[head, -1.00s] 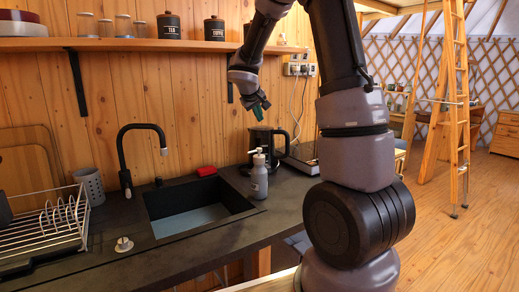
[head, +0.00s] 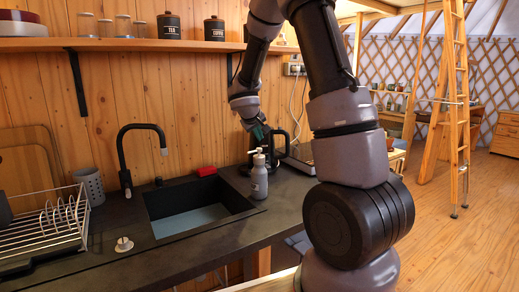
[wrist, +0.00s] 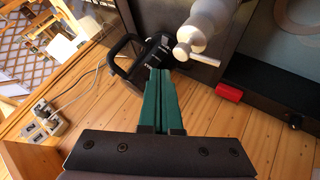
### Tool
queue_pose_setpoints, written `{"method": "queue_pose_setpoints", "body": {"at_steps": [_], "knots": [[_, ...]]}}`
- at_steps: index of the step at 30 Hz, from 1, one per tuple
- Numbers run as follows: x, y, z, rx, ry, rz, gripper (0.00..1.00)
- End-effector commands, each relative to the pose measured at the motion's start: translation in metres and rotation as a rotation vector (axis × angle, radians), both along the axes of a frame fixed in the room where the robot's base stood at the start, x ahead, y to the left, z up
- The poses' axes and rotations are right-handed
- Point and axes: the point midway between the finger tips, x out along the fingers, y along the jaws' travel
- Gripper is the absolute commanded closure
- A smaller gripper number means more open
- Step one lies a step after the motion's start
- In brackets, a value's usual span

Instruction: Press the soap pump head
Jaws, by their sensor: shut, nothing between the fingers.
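The soap pump bottle (head: 259,180) stands upright on the dark counter, right of the sink. It is grey with a white pump head (head: 256,151) on top. My gripper (head: 262,137) is above and slightly right of the pump in the head view. Its green fingers (wrist: 160,75) are together and empty in the wrist view. The fingertips look close to the pump head but apart from it.
A black kettle (head: 277,146) stands behind the bottle, close to my gripper. The sink (head: 190,228), black faucet (head: 126,160) and red sponge (head: 206,171) are to the left. A dish rack (head: 45,235) stands farther left. A shelf with jars (head: 168,27) hangs above.

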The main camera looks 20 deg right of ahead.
Motion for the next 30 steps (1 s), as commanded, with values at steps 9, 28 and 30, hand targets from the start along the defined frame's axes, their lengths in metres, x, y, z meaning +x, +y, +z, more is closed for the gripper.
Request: {"method": "queue_pose_setpoints", "body": {"at_steps": [9, 28, 30], "knots": [[-0.0005, 0.0001, -0.0140, 0.001, 0.001, 0.000, 1.00], [-0.0003, 0.0001, -0.0137, 0.001, 0.000, 0.001, 1.00], [-0.0004, 0.0001, -0.0136, 0.001, 0.000, 0.001, 1.00]]}}
